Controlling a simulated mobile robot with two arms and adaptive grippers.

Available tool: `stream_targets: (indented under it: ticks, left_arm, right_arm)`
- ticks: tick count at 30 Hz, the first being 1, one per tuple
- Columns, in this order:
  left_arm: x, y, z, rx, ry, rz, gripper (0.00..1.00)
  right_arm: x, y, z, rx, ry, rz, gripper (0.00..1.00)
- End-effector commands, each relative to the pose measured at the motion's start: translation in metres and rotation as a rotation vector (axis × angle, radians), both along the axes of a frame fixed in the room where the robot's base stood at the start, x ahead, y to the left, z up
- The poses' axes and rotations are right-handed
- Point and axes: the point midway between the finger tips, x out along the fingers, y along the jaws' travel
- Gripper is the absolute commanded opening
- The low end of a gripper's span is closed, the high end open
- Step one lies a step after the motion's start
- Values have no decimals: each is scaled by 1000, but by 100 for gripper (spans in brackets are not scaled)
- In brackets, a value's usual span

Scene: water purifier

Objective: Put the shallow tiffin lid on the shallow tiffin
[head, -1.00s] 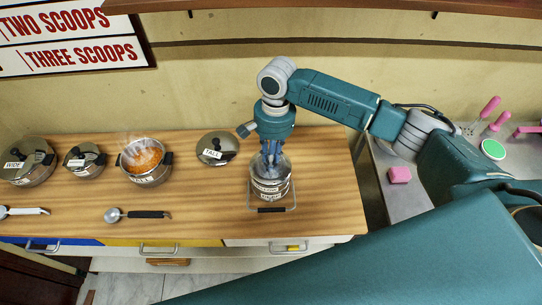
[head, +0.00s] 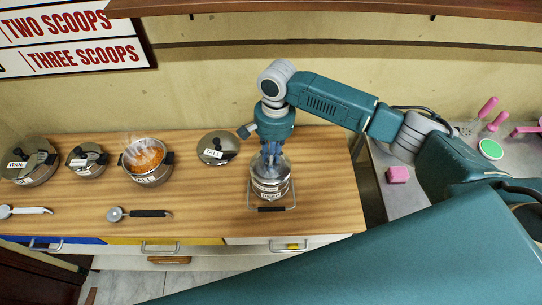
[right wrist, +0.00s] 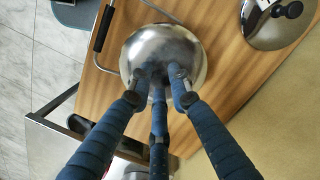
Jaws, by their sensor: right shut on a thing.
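My right gripper (head: 271,152) points down over a metal tiffin stack (head: 270,192) near the right end of the wooden counter. Its three blue fingers are shut on the shiny domed lid (right wrist: 165,50), gripping it near its middle in the right wrist view. In the head view the lid (head: 282,163) is at the top of the labelled stack and looks level. The fingers hide its handle, and I cannot tell whether it rests fully on the tiffin or just above it. A wire carrier frame (head: 292,208) shows around the stack's base. My left gripper is not in view.
A lid marked TALL (head: 218,147) lies behind and left of the stack. An open pot with orange food (head: 147,160), two lidded pots (head: 30,163) (head: 87,160) and two scoops (head: 138,213) (head: 25,210) are farther left. A grey counter with pink items (head: 398,174) is at right.

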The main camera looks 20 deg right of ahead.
Motion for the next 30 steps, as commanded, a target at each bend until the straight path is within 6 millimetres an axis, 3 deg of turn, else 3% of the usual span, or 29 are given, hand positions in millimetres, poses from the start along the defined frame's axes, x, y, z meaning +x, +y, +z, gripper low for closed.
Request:
stream_targets:
  ticks: [18, 19, 20, 30]
  left_arm:
    - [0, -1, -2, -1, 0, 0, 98]
    - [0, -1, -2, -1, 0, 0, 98]
    - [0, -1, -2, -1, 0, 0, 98]
    - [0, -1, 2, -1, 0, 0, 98]
  right_arm:
    - [0, 0, -11, 1, 1, 0, 0]
    - [0, 0, -11, 0, 0, 0, 22]
    - [0, 0, -11, 0, 0, 0, 26]
    - [0, 0, -7, 0, 0, 0, 26]
